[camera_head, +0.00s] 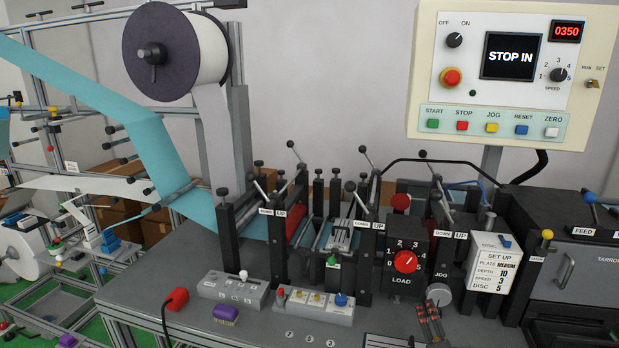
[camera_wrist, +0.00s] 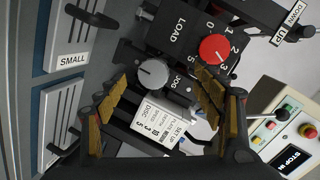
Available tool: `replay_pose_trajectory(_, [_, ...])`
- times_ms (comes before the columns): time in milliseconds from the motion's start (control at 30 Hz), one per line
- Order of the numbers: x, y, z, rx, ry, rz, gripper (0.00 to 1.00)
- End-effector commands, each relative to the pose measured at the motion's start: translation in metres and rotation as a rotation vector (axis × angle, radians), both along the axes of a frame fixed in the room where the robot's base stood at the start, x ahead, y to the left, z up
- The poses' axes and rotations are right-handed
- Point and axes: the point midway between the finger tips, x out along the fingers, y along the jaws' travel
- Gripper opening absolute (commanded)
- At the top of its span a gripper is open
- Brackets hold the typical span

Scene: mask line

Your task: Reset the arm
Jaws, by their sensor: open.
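My gripper (camera_wrist: 162,82) shows in the wrist view with its two tan-padded fingers spread apart. It is open, and nothing is held between the pads. Between and beyond the fingers are the grey JOG knob (camera_wrist: 153,72) and the white SET UP card (camera_wrist: 160,122). The red LOAD dial (camera_wrist: 214,48) is beyond the right finger. I cannot make out the arm with certainty in the head view. The gripper's distance from the machine is hard to tell.
In the head view, the LOAD box (camera_head: 405,262), upright levers and the SET UP box (camera_head: 494,264) crowd the grey bench (camera_head: 150,292). Small button boxes (camera_head: 315,306) sit near its front. The control panel (camera_head: 512,70) stands at the upper right, reading STOP IN.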

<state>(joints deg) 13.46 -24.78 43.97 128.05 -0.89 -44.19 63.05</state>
Motion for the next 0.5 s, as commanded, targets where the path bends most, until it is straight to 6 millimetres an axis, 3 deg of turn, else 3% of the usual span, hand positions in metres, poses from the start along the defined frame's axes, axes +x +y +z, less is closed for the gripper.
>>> replay_pose_trajectory(33, [-0.002,0.009,0.014,-0.05,0.051,0.03,0.68])
replay_pose_trajectory(267, [-0.041,0.05,0.044,-0.294,0.337,0.21,0.68])
replay_pose_trajectory(500, [-0.12,0.089,0.072,-0.541,0.601,0.469,0.68])
